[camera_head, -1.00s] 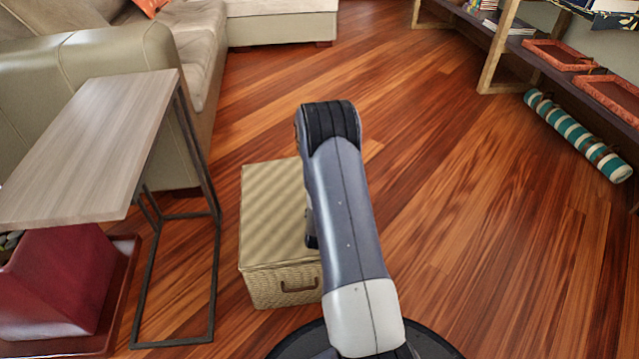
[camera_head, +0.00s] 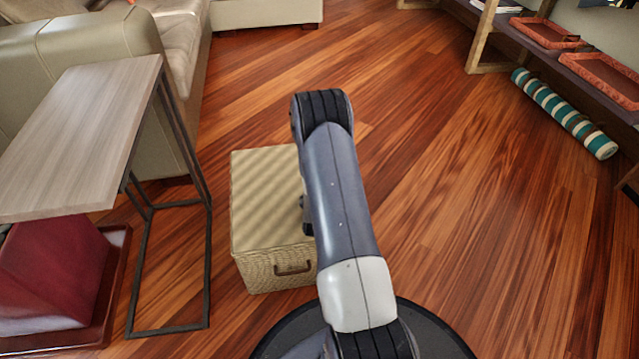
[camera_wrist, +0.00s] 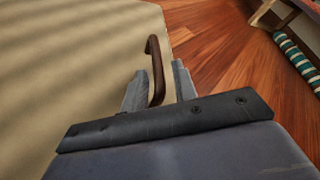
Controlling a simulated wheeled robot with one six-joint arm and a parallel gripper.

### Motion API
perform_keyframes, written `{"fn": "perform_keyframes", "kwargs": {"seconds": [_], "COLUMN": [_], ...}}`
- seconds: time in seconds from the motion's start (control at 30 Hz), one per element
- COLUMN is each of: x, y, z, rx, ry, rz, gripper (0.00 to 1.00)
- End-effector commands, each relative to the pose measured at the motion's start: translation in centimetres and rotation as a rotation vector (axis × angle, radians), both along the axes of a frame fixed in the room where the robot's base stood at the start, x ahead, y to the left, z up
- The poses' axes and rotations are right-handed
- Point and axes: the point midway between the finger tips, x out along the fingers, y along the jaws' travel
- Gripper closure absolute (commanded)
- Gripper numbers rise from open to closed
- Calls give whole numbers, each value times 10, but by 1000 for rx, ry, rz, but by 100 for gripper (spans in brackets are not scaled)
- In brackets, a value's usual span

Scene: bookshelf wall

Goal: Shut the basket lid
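The tan woven basket (camera_head: 274,265) stands on the floor left of my arm in the head view. Its flat striped lid (camera_head: 265,200) lies level on the body with no gap visible on the front side; the right part is hidden behind my arm. A brown handle (camera_head: 294,269) is on the front wall. In the wrist view, the pale lid surface (camera_wrist: 70,70) fills the left side, and a brown handle (camera_wrist: 154,62) stands at its right edge. My gripper (camera_wrist: 157,85) is open, with its fingers on either side of this handle. Contact cannot be told.
A side table (camera_head: 85,130) with a dark metal frame stands left of the basket, near a red object (camera_head: 50,270) and a sofa (camera_head: 90,80). A shelf with orange trays (camera_head: 595,80) and a striped roll (camera_head: 565,112) are at right. The floor between is clear.

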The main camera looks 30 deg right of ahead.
Motion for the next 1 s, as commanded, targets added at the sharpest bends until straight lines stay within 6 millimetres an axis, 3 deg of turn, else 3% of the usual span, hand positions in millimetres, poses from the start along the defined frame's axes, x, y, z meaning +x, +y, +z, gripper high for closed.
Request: {"fn": "perform_keyframes", "kwargs": {"seconds": [0.43, 0.8, 1.0], "x": [-7, -63, -82], "y": [7, 41, 53], "z": [5, 29, 36], "rx": [1, 0, -1], "ry": [2, 3, 1], "rz": [5, 5, 3], "gripper": [67, 67, 67]}}
